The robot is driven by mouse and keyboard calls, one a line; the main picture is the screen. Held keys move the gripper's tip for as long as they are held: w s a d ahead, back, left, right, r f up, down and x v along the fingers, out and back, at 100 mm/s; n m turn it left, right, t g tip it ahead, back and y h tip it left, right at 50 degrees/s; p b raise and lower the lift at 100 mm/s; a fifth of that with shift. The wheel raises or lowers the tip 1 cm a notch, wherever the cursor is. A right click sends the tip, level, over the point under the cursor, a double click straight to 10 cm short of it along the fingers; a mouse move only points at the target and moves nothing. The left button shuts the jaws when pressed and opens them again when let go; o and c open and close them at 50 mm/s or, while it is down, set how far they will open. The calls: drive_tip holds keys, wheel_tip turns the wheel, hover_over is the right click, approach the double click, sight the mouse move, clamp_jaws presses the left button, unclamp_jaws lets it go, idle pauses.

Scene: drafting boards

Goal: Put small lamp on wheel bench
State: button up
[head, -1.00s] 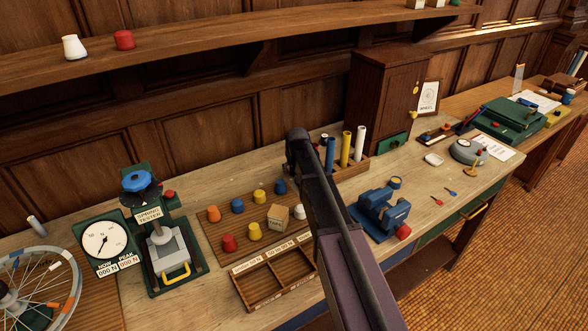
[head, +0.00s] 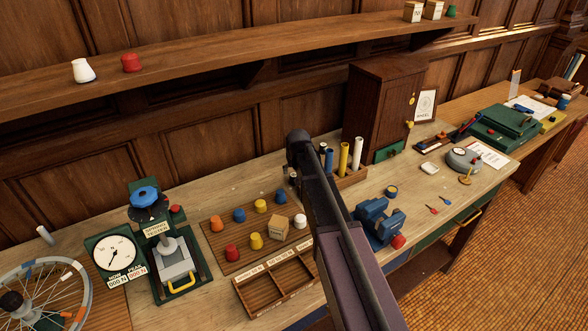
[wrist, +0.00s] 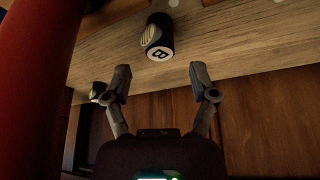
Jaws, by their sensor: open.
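In the wrist view a black cylinder (wrist: 160,46) with a white "B" mark and a pale ribbed patch stands on a wooden surface. I cannot tell whether it is the small lamp; nothing in the head view is clearly a lamp. My gripper (wrist: 160,80) is open and empty, with its fingers apart and the cylinder beyond the gap between them. In the head view my gripper is hidden behind my arm. The wooden bench (head: 225,189) runs along the wall, with a spoked wheel (head: 82,272) at its left end.
A spring tester (head: 172,265), a board of coloured knobs (head: 215,258), a divided tray (head: 262,297) and a blue vise (head: 375,222) crowd the bench. A cabinet (head: 378,100) stands behind my arm. A shelf (head: 180,82) overhangs the back. Some bench right of the vise is bare.

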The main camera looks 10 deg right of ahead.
drive_tip(key=p+v, duration=0.5)
drive_tip(key=v, duration=0.1)
drive_tip(key=shift+r, duration=0.25)
drive_tip(key=shift+s, duration=0.1)
idle(0.6)
drive_tip(key=s+d+g, duration=0.1)
drive_tip(key=s+g, duration=0.1)
drive_tip(key=s, duration=1.1)
drive_tip(key=s+d+f+g, duration=0.1)
drive_tip(key=s+g, duration=0.1)
drive_tip(key=s, duration=1.1)
drive_tip(key=shift+s+d+f+g, duration=0.25)
drive_tip(key=shift+d+g, duration=0.05)
